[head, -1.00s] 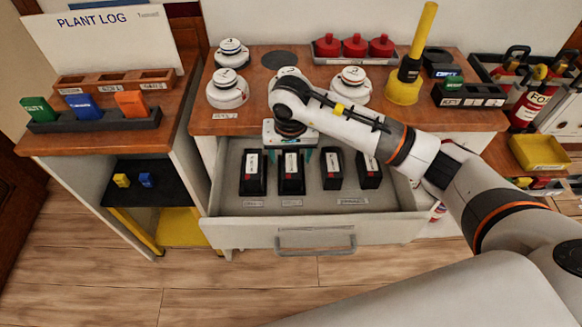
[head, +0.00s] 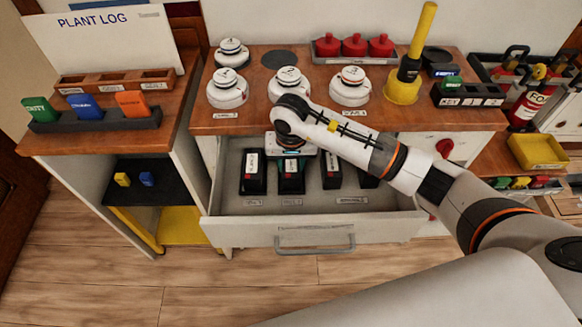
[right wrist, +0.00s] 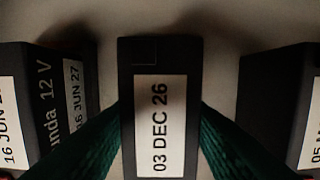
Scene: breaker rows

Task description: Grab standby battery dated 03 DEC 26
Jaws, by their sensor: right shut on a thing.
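The standby battery dated 03 DEC 26 (right wrist: 160,115) is a black block with a white label, upright in the middle of the right wrist view. In the head view it is the second battery from the left (head: 291,182) in the open drawer. My right gripper (head: 291,160) reaches down over it. Its green fingers (right wrist: 160,140) press on both sides of the battery, shut on it. A battery marked 16 JUN 27 (right wrist: 60,105) stands to the left of it, and another black battery (right wrist: 280,95) stands to the right, its date cut off. My left gripper is not in view.
The open drawer (head: 310,238) holds several batteries with gaps between them. White detectors (head: 228,90) stand on the counter above the drawer. A yellow plunger-like tool (head: 404,88) stands at the right. A wooden stand (head: 95,138) is at the left.

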